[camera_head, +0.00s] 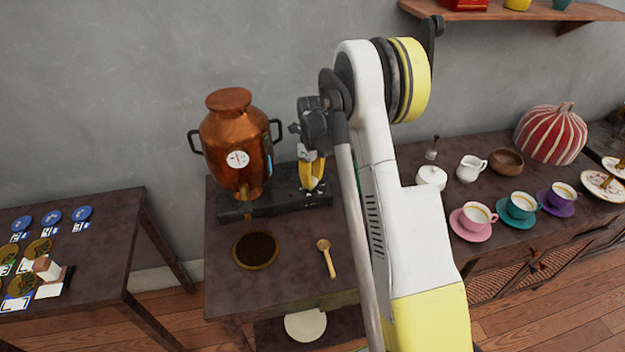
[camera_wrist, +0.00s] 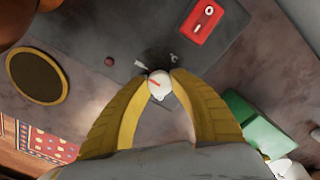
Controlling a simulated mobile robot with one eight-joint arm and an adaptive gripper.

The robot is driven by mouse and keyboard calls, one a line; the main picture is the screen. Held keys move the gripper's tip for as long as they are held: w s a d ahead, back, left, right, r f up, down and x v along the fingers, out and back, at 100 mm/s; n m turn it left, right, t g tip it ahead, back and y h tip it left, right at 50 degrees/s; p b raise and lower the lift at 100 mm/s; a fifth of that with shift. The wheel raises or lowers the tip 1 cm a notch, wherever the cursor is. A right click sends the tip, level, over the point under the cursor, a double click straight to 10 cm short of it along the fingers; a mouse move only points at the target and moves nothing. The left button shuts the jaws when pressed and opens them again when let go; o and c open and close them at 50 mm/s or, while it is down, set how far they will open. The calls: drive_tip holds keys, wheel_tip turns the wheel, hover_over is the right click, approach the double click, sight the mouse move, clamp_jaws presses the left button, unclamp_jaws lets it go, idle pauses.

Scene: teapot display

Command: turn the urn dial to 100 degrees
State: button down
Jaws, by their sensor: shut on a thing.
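The copper urn (camera_head: 235,130) stands on a dark base (camera_head: 235,210) at the back of the middle table, with a round white gauge (camera_head: 237,159) on its front. My gripper (camera_head: 312,183) points down over the right part of this base. In the wrist view, the white dial (camera_wrist: 159,90) with a red pointer line sits between the yellow fingertips of my gripper (camera_wrist: 160,75), which are shut on its sides. A small white mark and a "°C" sign show just beyond it on the base. The dial is hidden in the head view; its exact reading is too small to tell.
A red switch (camera_wrist: 201,20) is on the base near the dial. A green object (camera_wrist: 252,125) lies right of my fingers. A round dark mat (camera_head: 256,250) and a wooden spoon (camera_head: 327,258) lie in front of the base. Cups and saucers (camera_head: 475,216) stand on the right counter.

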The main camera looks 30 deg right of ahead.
sight(313, 180)
drive_tip(key=c, duration=1)
unclamp_jaws()
drive_tip(key=shift+c, duration=0.2)
wheel_tip(313, 180, up, 12)
